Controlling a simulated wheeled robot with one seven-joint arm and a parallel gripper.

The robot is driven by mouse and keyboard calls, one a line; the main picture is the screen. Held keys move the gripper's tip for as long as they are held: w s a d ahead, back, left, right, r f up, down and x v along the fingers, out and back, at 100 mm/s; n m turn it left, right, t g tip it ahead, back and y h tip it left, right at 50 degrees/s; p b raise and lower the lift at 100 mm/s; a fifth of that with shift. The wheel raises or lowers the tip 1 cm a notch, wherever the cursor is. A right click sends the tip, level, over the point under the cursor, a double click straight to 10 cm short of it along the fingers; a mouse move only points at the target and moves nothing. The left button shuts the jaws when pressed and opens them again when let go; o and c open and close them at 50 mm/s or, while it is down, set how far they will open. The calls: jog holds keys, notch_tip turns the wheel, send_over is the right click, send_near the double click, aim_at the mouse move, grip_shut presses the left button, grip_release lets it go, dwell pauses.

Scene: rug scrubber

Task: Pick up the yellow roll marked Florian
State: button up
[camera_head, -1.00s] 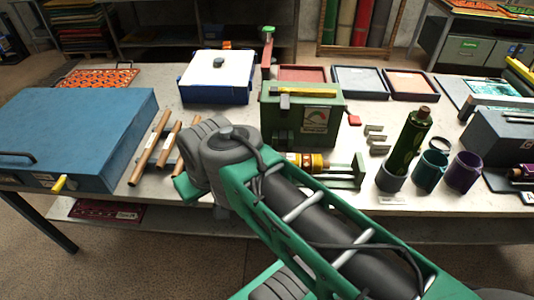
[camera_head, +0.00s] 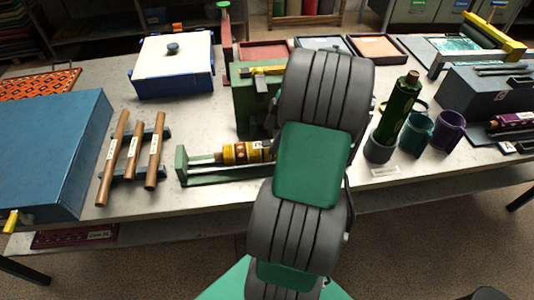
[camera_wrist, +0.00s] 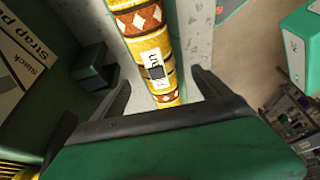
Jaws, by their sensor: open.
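A yellow roll (camera_head: 242,153) with brown bands lies level in a green cradle (camera_head: 200,178) on the table, its right part hidden behind my arm. In the wrist view the roll (camera_wrist: 150,45) shows white diamonds and a white label with a dark square; I cannot read the name. My gripper (camera_wrist: 160,92) is open, with one finger on each side of the roll in the picture. The fingers look apart from it, and I cannot tell the distance in depth. My arm hides the gripper in the head view.
A green box (camera_head: 245,105) stands right behind the roll. Three brown rods on a rack (camera_head: 130,150) and a blue case (camera_head: 55,150) are to the left. A green bottle (camera_head: 400,105) and cups (camera_head: 450,130) stand to the right. A white-topped box (camera_head: 173,65) is behind.

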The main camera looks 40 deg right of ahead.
aim_at(270, 144)
jog(key=shift+s+d+f, duration=0.25)
jog(key=shift+d+f, duration=0.05)
jog(key=shift+f, duration=0.2)
jog(key=p+x, duration=0.2)
jog(key=x, duration=0.5)
jog(key=shift+w+d+f, duration=0.15)
jog(key=shift+w, duration=0.05)
jog(key=shift+c, duration=0.5)
grip_shut()
